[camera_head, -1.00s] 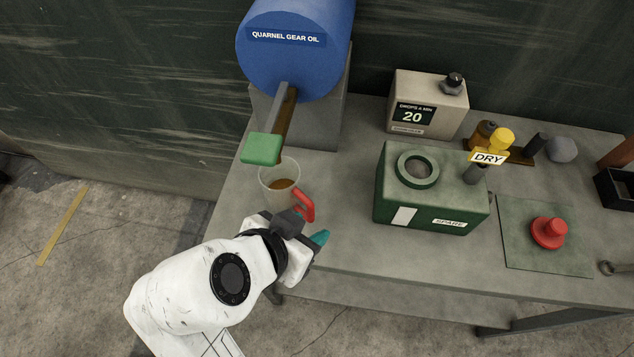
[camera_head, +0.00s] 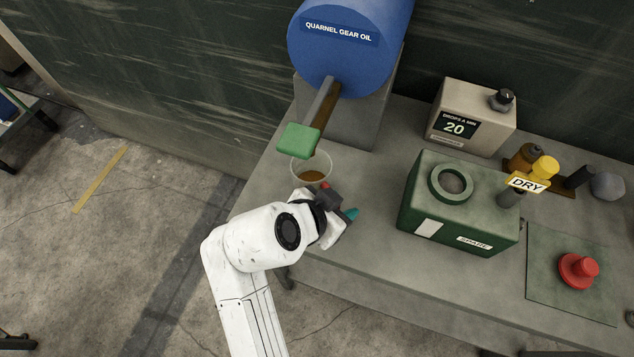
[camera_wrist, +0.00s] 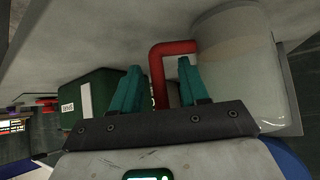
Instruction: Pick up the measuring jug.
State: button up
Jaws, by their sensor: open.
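The measuring jug (camera_head: 311,168) is clear, with brown oil in the bottom and a red handle. It stands on the bench beneath the green-handled tap of the oil drum. My gripper (camera_head: 340,202) is beside the jug on its handle side and hides most of the handle in the head view. In the wrist view the jug (camera_wrist: 238,75) fills the upper right. There the red handle (camera_wrist: 157,78) shows between the two teal fingers of my gripper (camera_wrist: 160,66), which are open and apart from each other. I cannot tell whether either finger touches the handle.
Bare bench lies before the green box.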

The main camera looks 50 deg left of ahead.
jog(key=shift+w+a+f, duration=0.1)
jog(key=shift+w+f, duration=0.3)
grip_shut()
